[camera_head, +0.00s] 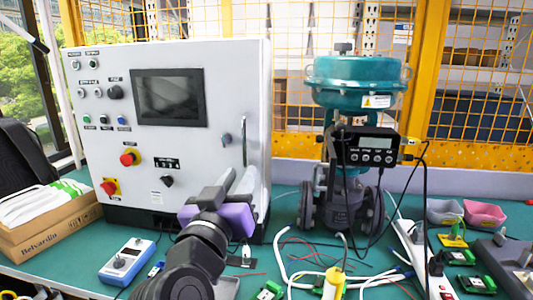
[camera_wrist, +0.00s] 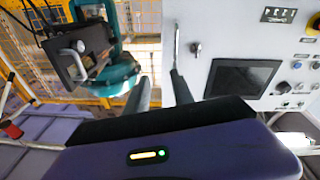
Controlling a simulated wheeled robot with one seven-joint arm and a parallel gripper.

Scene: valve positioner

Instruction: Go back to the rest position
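My gripper (camera_head: 244,178) is in front of the lower right part of the control cabinet, with its fingers pointing away from the head camera. In the wrist view its two fingers (camera_wrist: 160,88) stand apart with nothing between them. The grey control cabinet (camera_head: 225,100) has a dark screen, buttons and knobs, and shows at the right of the wrist view (camera_wrist: 215,30). The teal valve (camera_head: 358,80) with its black positioner (camera_head: 371,147) stands right of my gripper. The positioner appears at the left of the wrist view (camera_wrist: 80,55).
The green table (camera_head: 75,262) carries a blue-white handheld device (camera_head: 127,262), a cardboard box (camera_head: 50,225), a power strip (camera_head: 410,255), loose cables and pink and grey bins (camera_head: 484,213). A yellow mesh fence (camera_head: 480,90) stands behind. Cables crowd the table in front of the valve.

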